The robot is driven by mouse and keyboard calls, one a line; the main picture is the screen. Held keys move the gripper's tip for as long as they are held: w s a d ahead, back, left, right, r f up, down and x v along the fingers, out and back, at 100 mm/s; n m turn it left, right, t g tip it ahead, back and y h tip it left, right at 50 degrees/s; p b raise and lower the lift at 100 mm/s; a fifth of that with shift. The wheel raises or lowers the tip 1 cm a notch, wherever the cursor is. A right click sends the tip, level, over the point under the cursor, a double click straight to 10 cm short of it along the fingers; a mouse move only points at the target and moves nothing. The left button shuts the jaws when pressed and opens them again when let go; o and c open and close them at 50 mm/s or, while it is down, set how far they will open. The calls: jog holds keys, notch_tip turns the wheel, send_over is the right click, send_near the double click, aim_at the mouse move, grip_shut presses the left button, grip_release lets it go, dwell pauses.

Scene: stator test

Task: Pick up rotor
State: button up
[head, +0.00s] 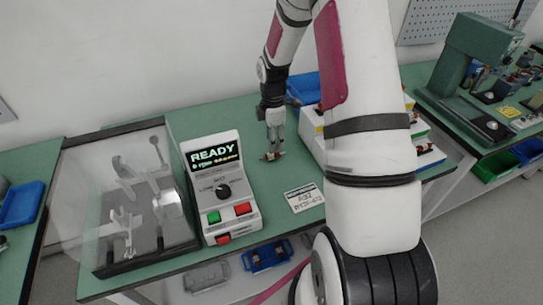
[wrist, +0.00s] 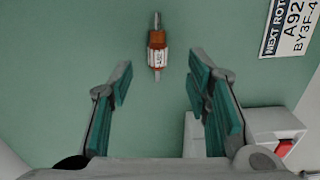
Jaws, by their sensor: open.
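The rotor (wrist: 157,48) lies on the green tabletop, a short copper and silver cylinder with a thin shaft at each end. In the wrist view it is ahead of my gripper (wrist: 162,85), roughly in line with the gap between the fingers. My gripper is open with teal finger pads, and nothing is between them. In the head view my gripper (head: 274,146) points down just above the small rotor (head: 272,156). The exact height between them is hard to tell.
A white sign (head: 304,197) lies right of the rotor. A grey control box (head: 221,190) reading READY and a clear-covered test fixture (head: 140,205) stand to the left. White bins (head: 312,135) and a blue tray (head: 304,86) are close behind and right of my gripper.

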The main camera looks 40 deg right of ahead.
aim_at(272, 156)
jog(key=shift+w+f+p, duration=0.15)
jog(key=shift+f+p, duration=0.2)
jog(key=shift+f, duration=2.85)
jog(key=shift+c, duration=0.5)
grip_shut()
